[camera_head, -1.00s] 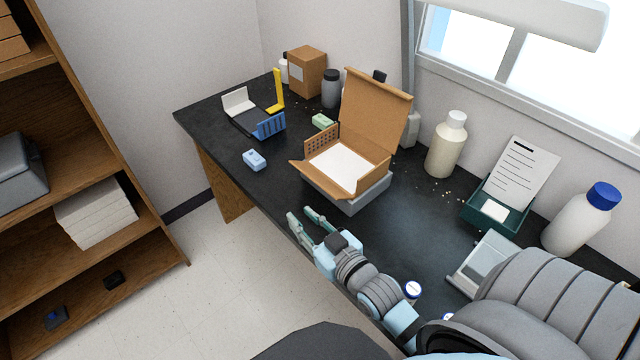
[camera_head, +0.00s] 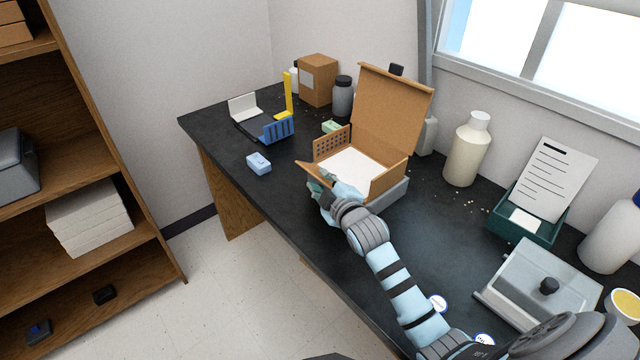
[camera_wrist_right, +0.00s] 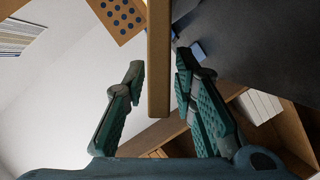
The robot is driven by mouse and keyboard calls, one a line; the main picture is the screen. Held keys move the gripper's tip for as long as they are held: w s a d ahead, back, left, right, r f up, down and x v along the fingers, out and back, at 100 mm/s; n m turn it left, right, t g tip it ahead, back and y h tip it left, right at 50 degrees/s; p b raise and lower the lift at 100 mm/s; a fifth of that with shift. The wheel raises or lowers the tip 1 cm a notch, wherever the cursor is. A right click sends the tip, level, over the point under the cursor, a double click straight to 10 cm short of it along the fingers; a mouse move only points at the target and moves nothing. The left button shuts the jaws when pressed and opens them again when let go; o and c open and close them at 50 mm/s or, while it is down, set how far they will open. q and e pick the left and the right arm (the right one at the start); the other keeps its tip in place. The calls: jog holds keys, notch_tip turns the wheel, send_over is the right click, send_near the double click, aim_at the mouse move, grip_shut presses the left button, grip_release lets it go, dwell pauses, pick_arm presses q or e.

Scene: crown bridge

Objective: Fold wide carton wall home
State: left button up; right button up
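The brown carton (camera_head: 386,112) stands on the bench with its large lid raised, a perforated end wall (camera_head: 333,145) up, and a white sheet (camera_head: 350,170) inside. Its wide front wall (camera_head: 310,172) leans outward; much of it is hidden behind my right gripper. My right gripper (camera_head: 322,185) is at this wall. In the right wrist view, the wall's edge (camera_wrist_right: 159,60) runs between the gripper's two green fingers (camera_wrist_right: 160,95). The fingers are open, with a visible gap on each side of the edge. My left gripper is in neither current view.
A grey base (camera_head: 392,195) sits under the carton. A pale blue block (camera_head: 258,162), a blue-walled tray (camera_head: 277,130) and a green block (camera_head: 331,127) lie left of it. A cream bottle (camera_head: 466,152) stands right. The bench front-left is clear.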

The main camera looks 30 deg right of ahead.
jog(key=shift+x, duration=0.8)
grip_shut()
jog(key=shift+r, duration=0.1)
